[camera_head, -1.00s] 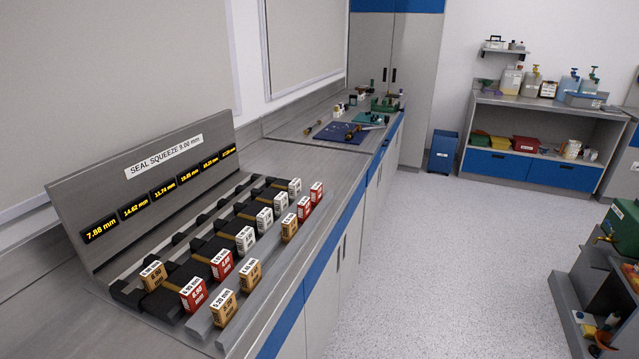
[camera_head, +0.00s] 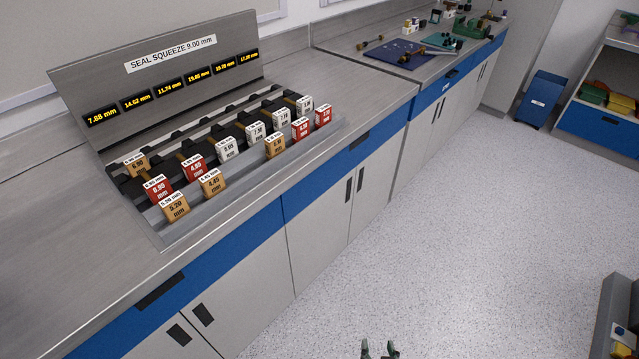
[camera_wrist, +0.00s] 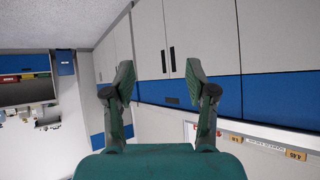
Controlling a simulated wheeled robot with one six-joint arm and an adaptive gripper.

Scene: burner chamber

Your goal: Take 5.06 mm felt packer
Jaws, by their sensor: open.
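Several small labelled packer blocks, tan, red and white, stand on a stepped rack (camera_head: 165,238) on the bench in the head view. A tan block (camera_head: 275,145) in the front row may read 5.06 mm, but its print is too small to be sure. Other tan blocks are one reading about 5.20 mm (camera_head: 175,207) and one reading about 4.45 mm (camera_head: 212,184). My gripper (camera_head: 380,349) shows only as fingertips at the bottom edge, well away from the rack. In the wrist view my gripper (camera_wrist: 160,82) is open and empty, facing the cabinet fronts.
A grey panel (camera_head: 228,59) marked SEAL SQUEEZE 9.00 mm, with yellow number displays, stands behind the rack. A blue mat (camera_head: 400,54) with tools lies farther along the bench. A blue bin (camera_head: 541,98) stands on the floor. The floor (camera_head: 440,230) before the cabinets is clear.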

